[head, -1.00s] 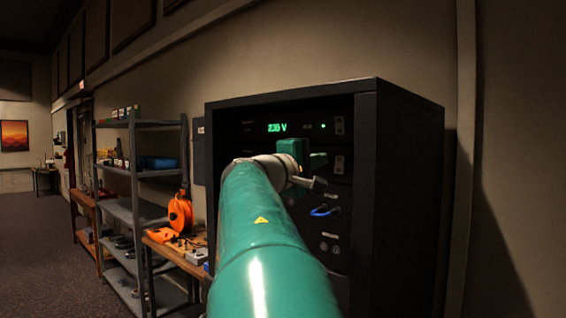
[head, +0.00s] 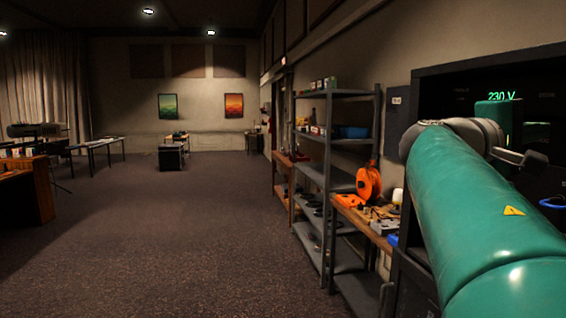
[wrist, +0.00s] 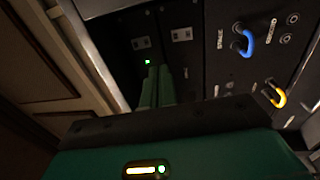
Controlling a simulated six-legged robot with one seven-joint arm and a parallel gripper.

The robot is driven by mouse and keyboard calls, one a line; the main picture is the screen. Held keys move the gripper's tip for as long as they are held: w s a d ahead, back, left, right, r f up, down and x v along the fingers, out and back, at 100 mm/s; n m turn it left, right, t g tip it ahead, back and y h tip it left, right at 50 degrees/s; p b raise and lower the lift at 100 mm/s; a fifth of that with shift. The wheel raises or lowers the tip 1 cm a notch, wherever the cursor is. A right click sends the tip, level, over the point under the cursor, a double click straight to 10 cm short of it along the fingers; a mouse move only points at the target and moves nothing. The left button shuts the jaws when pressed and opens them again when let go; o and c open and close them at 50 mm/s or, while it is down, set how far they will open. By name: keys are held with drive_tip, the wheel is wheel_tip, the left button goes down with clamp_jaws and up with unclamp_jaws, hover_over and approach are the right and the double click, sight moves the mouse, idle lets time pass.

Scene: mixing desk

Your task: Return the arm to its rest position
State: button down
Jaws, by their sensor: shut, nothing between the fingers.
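My green arm (head: 470,205) stretches from the lower right of the head view toward a dark equipment rack. Its grey wrist joint (head: 465,132) is in front of the rack's left side. Beyond it, part of my green gripper shows under the green "230 V" readout (head: 502,96). In the wrist view, my gripper's fingers (wrist: 153,82) are together with nothing between them, in front of the rack panel (wrist: 200,70). I cannot tell the exact gap to the panel. A blue handle (wrist: 245,42) and a yellow handle (wrist: 276,96) are right of the fingers.
A grey shelf unit (head: 327,170) and a wooden bench (head: 375,226) with an orange reel (head: 369,182) stand left of the rack. Carpeted floor (head: 190,235) is open in the middle. A wooden desk (head: 27,195) is at far left.

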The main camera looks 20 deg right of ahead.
drive_tip(key=shift+f, duration=0.1)
drive_tip(key=w+a+f+n+t+y, duration=0.1)
drive_tip(key=w+a+f+t+y, duration=0.3)
drive_tip(key=a+f, duration=0.7)
drive_tip(key=w+a+f+n+t+y, duration=0.15)
drive_tip(key=a+f+t+y, duration=0.4)
drive_tip(key=f, duration=0.85)
drive_tip(key=s+a+f+y, duration=0.2)
drive_tip(key=a+f+y, duration=0.3)
drive_tip(key=a+f, duration=0.3)
drive_tip(key=s+a+f+y, duration=0.1)
drive_tip(key=a+f+y, duration=0.3)
drive_tip(key=a+f, duration=0.5)
drive_tip(key=a+g, duration=0.1)
drive_tip(key=a, duration=0.4)
drive_tip(key=shift+s+m+y, duration=0.35)
drive_tip(key=shift+s+f, duration=0.1)
drive_tip(key=shift+s, duration=0.05)
